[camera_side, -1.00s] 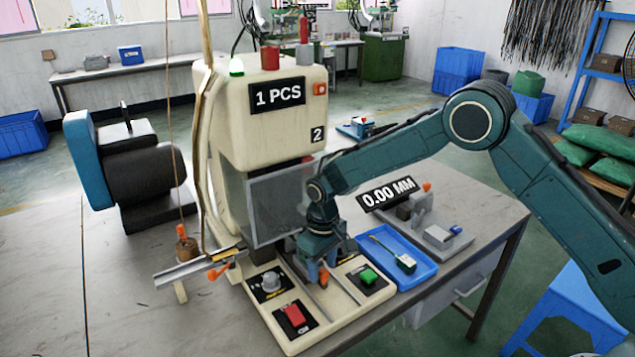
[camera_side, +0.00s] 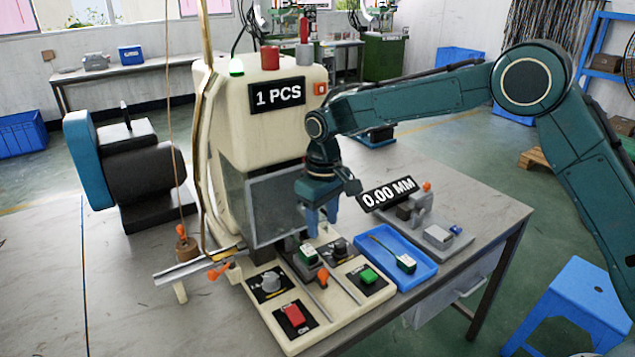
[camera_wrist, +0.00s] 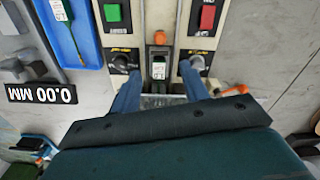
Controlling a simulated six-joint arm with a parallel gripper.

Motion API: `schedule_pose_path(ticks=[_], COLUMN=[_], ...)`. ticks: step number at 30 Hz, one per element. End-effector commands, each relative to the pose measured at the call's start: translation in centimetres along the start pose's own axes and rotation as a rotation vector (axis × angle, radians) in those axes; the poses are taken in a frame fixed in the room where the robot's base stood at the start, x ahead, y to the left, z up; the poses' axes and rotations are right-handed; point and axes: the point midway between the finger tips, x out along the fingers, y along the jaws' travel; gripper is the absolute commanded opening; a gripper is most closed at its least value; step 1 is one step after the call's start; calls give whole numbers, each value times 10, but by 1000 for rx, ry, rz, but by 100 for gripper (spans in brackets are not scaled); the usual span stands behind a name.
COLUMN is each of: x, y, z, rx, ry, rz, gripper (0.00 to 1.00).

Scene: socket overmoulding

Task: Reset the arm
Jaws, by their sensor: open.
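My gripper (camera_side: 319,222) is open and empty above the front panel of the cream moulding machine (camera_side: 270,120). In the wrist view its two blue fingers (camera_wrist: 160,95) stand apart. A green-and-black socket piece (camera_side: 307,254) sits on the machine's bed below and slightly left of the fingers; it also shows between and beyond the fingers in the wrist view (camera_wrist: 159,70). A similar socket piece with a thin lead (camera_side: 405,263) lies in the blue tray (camera_side: 425,274) to the right.
The machine has a clear guard (camera_side: 275,208) close to my gripper's left. A green button (camera_side: 369,275), a red switch (camera_side: 294,314) and dark knobs flank the bed. A gauge with a "0.00 MM" display (camera_side: 388,194) stands right. The space above the tray is clear.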

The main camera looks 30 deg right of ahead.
Motion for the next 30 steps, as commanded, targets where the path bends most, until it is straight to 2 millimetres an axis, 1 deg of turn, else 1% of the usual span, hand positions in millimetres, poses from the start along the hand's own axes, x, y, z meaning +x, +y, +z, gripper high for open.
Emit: schedule_pose_path(ticks=[4,16,20,23,26,30], x=[-8,-10,-16,-26,-41,-68], y=[0,0,2,6,11,20], z=[0,0,3,9,19,38], rx=[0,0,4,10,19,36], ry=[-1,0,7,19,36,69], rz=[0,0,0,0,0,0], gripper=[45,45,45,45,45,45])
